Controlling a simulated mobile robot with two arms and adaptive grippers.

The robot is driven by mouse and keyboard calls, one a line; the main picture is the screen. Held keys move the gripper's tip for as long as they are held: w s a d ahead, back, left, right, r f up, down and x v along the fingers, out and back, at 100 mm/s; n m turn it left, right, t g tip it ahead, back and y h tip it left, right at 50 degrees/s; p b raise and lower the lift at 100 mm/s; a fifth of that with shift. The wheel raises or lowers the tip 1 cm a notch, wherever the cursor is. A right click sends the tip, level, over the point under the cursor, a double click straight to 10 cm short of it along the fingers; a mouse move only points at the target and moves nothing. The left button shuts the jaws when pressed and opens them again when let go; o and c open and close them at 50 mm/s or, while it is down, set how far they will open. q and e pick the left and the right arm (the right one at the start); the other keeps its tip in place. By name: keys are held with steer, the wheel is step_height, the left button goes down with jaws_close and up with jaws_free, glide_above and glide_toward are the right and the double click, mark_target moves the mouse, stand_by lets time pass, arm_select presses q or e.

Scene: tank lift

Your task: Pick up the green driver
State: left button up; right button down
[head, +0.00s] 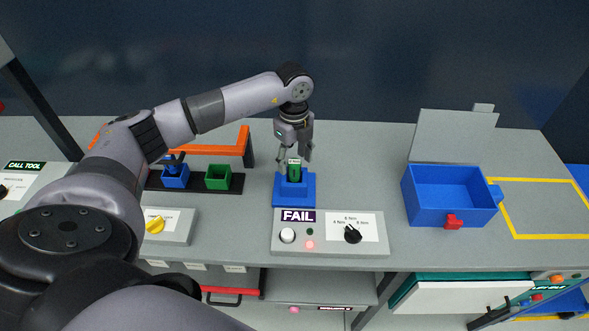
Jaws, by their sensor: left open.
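The green driver (294,170) stands upright in a blue holder (293,192) behind the panel marked FAIL. My left gripper (295,157) points down at the driver's top, with its fingers apart on either side of it. Whether the fingers touch the driver cannot be told. The driver's lower part is hidden in the blue holder. My right gripper does not show.
The FAIL panel (330,245) has a white button, a lit red lamp and a black knob. A green socket (218,177) and a blue socket (175,180) sit on a black rack below an orange bar (205,150). A blue box (450,211) with a red latch stands right.

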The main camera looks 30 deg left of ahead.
mark_target(294, 175)
arm_select(q)
steer(key=shift+w+f+p, duration=0.1)
steer(key=shift+f+p, duration=0.2)
steer(key=shift+f, duration=1.05)
steer(key=shift+c, duration=0.4)
jaws_close()
